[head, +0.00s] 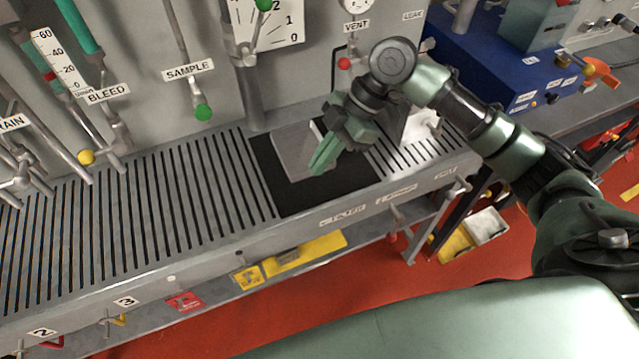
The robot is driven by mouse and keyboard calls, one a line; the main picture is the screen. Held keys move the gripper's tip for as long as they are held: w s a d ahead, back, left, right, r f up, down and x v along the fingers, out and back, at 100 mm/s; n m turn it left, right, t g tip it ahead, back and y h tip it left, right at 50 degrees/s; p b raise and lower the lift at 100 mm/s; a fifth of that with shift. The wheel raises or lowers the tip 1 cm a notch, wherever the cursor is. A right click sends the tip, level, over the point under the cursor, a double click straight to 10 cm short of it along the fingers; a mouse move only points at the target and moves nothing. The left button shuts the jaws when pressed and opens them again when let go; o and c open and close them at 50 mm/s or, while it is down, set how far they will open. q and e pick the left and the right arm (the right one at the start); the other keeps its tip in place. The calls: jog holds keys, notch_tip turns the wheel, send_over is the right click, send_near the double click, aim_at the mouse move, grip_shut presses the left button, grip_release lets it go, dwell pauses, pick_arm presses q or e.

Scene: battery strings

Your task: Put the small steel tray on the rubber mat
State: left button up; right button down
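The small steel tray (291,154) is a flat grey rectangle. It appears to lie over the left part of the black rubber mat (294,201), on the slotted bench top. I cannot tell whether it rests fully on the mat or is slightly raised. My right gripper (319,169) comes down from above at the tray's right edge, its green fingertips close together and pointing down. The fingers hide part of that edge, so I cannot tell whether they grip it. My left gripper is not in view.
The slotted bench (190,205) is clear to the left of the mat. Behind it stands a panel with pipes, a green SAMPLE knob (203,112) and a yellow BLEED knob (86,157). A whitish object (423,124) stands right of the mat. A blue box (497,82) is farther right.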

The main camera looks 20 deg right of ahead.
jog(key=f, duration=0.5)
jog(key=shift+w+f, duration=0.25)
jog(key=shift+f, duration=0.1)
jog(key=shift+f+p, duration=0.3)
jog(key=shift+f, duration=0.2)
notch_tip(320, 180, down, 4)
jog(key=shift+f, duration=0.1)
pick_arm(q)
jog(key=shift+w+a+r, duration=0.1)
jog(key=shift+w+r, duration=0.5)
pick_arm(e)
jog(key=c, duration=1.7)
grip_release()
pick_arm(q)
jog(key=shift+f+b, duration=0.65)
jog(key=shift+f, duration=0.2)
pick_arm(e)
jog(key=v, duration=1.2)
jog(key=shift+s, duration=0.1)
